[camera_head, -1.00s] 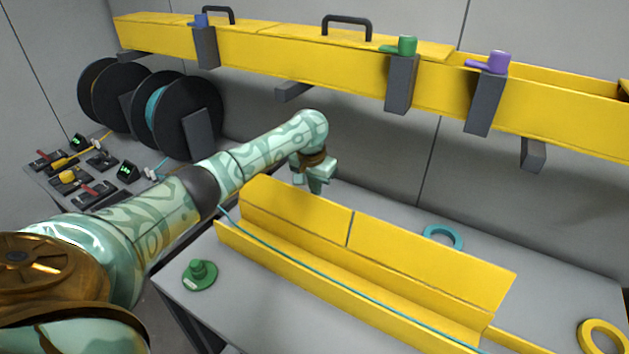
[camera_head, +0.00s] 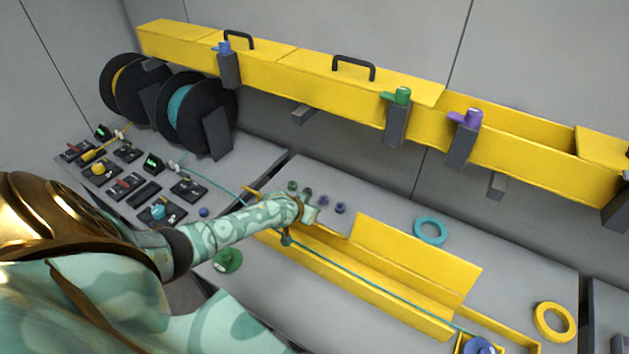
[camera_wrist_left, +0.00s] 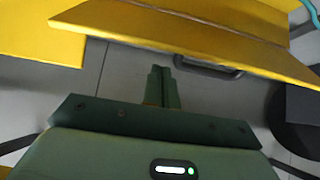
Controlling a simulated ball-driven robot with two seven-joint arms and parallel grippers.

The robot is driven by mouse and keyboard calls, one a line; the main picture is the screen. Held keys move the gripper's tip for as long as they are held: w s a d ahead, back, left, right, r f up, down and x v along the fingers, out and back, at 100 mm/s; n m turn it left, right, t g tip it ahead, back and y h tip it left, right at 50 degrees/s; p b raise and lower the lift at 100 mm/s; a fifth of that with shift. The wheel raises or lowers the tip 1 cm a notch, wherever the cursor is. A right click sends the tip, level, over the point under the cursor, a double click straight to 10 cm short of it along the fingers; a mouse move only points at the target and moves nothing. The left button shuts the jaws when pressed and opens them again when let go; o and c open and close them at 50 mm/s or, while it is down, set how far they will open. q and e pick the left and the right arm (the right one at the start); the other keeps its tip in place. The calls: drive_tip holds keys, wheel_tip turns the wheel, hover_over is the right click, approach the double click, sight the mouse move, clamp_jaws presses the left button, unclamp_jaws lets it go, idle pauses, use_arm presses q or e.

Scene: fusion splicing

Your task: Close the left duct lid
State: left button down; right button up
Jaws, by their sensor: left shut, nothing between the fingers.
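A long yellow duct (camera_head: 375,300) lies on the grey table with a teal cable (camera_head: 350,272) along it. Its right lid (camera_head: 415,262) stands open, tilted up. Its left lid (camera_head: 325,240) is tipped lower than the right one; my arm partly hides it, so I cannot tell how far from shut it is. My left gripper (camera_head: 287,239) is over the left part of the duct, fingers shut and empty. In the left wrist view the shut fingers (camera_wrist_left: 161,87) are close to the edge of a yellow panel (camera_wrist_left: 190,40) with a dark handle (camera_wrist_left: 208,66). My right gripper is not in view.
A green round piece (camera_head: 228,260) lies left of the duct. Several small coloured plugs (camera_head: 322,200) stand behind it. Teal (camera_head: 430,231) and yellow (camera_head: 553,321) rings lie to the right. A yellow wall duct (camera_head: 330,90) runs above, with black reels (camera_head: 195,112) at left.

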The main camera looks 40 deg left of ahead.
use_arm(q)
drive_tip(key=s+f+t+y+b, duration=0.1)
drive_tip(key=s+f+t+b, duration=0.7)
drive_tip(key=b, duration=1)
drive_tip(key=shift+s+d+f+t+b, duration=0.25)
drive_tip(key=shift+d+f+t, duration=0.2)
drive_tip(key=shift+f+t, duration=0.65)
drive_tip(key=shift+f, duration=0.1)
drive_tip(key=s+d+f, duration=0.1)
drive_tip(key=s, duration=1.5)
drive_tip(key=shift+d+f, duration=0.3)
drive_tip(key=shift+d, duration=0.1)
drive_tip(key=shift+s, duration=0.1)
